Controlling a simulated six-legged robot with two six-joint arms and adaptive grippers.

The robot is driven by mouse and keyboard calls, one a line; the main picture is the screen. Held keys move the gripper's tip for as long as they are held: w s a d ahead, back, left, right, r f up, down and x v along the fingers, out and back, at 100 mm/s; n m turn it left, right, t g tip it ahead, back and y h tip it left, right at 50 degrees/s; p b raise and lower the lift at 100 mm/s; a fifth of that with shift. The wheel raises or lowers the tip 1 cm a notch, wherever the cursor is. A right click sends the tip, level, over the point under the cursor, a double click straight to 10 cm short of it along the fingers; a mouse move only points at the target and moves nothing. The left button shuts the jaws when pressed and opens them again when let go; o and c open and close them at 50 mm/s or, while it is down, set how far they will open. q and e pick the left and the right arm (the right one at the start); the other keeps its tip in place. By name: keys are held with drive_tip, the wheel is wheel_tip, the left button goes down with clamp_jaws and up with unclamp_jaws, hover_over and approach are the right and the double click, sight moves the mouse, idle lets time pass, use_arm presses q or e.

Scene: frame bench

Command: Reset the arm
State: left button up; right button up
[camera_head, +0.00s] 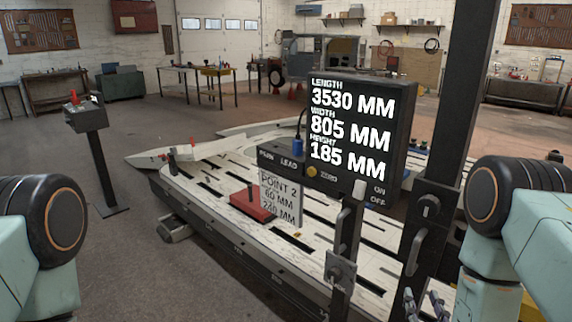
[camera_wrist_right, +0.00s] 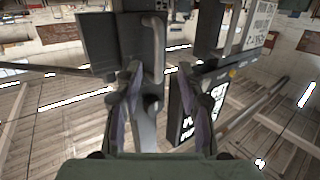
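A black upright post (camera_head: 462,100) stands right of centre, with dark grab handles (camera_head: 414,252) low on it. A black display unit (camera_head: 358,135) beside it reads length 3530, width 805 and height 185 mm. My right gripper (camera_head: 425,303) is low in front of the post, partly cut off by the bottom edge. In the right wrist view my right gripper (camera_wrist_right: 158,75) has its two fingers apart, with a dark handle and post (camera_wrist_right: 154,45) beyond and between them. I cannot tell whether they touch. My left arm shows at the left edge; its gripper is out of view.
A black pedestal (camera_head: 97,160) stands to the left. Grey floor (camera_head: 120,265) is open at front left.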

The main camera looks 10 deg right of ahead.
drive_tip(key=s+a+f+g+y+b, duration=0.1)
drive_tip(key=s+a+f+g+y, duration=0.1)
drive_tip(key=s+f+g, duration=0.4)
drive_tip(key=s+a+f+g+y, duration=0.1)
drive_tip(key=s+a+f+g, duration=0.15)
drive_tip(key=f, duration=0.55)
drive_tip(key=s+a+f+n+g+b, duration=0.1)
drive_tip(key=s+f+g+b, duration=0.1)
drive_tip(key=s, duration=0.4)
drive_tip(key=s+a+f+n+g+y+b, duration=0.1)
drive_tip(key=s+a+f+g+b, duration=0.1)
drive_tip(key=s, duration=0.5)
drive_tip(key=s+a+f+g+b, duration=0.1)
drive_tip(key=s+a+f+g, duration=0.1)
drive_tip(key=s+f+g, duration=0.2)
drive_tip(key=s, duration=0.3)
drive_tip(key=shift+s+a+f+n+y+b, duration=0.15)
drive_tip(key=shift+a+f+n+y+b, duration=0.15)
drive_tip(key=shift+n+b, duration=0.1)
drive_tip(key=shift+d+r, duration=0.1)
